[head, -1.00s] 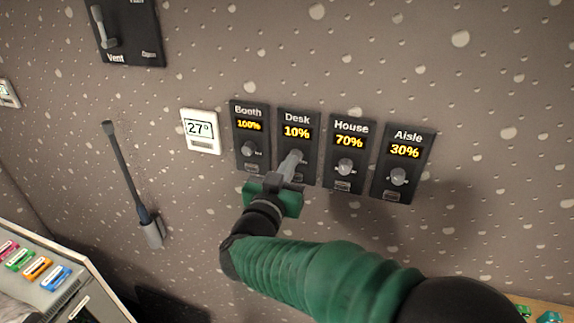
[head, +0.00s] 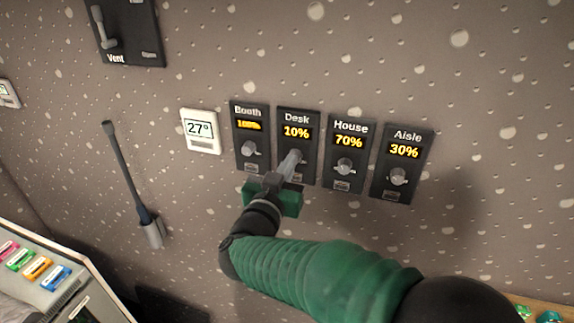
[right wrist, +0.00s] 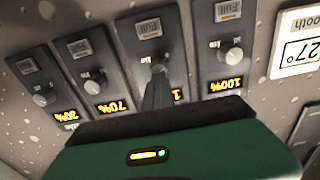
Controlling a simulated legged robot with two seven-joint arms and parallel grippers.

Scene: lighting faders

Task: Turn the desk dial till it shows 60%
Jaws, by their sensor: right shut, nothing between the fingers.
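The Desk dial panel (head: 297,118) is on the wall, second from the left in a row of dial panels, and its display reads 10%. My right gripper (head: 293,160) is shut with its fingertips at the Desk knob, covering most of it in the head view. I cannot tell whether the fingertips touch the knob. My left gripper is not in view.
The Booth panel (head: 250,165) is close on the left, its display blurred in the head view but 100% in the right wrist view. The House panel (head: 349,128) reads 70% and the Aisle panel (head: 407,136) 30%. A white 27° thermostat (head: 201,144) is left of Booth.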

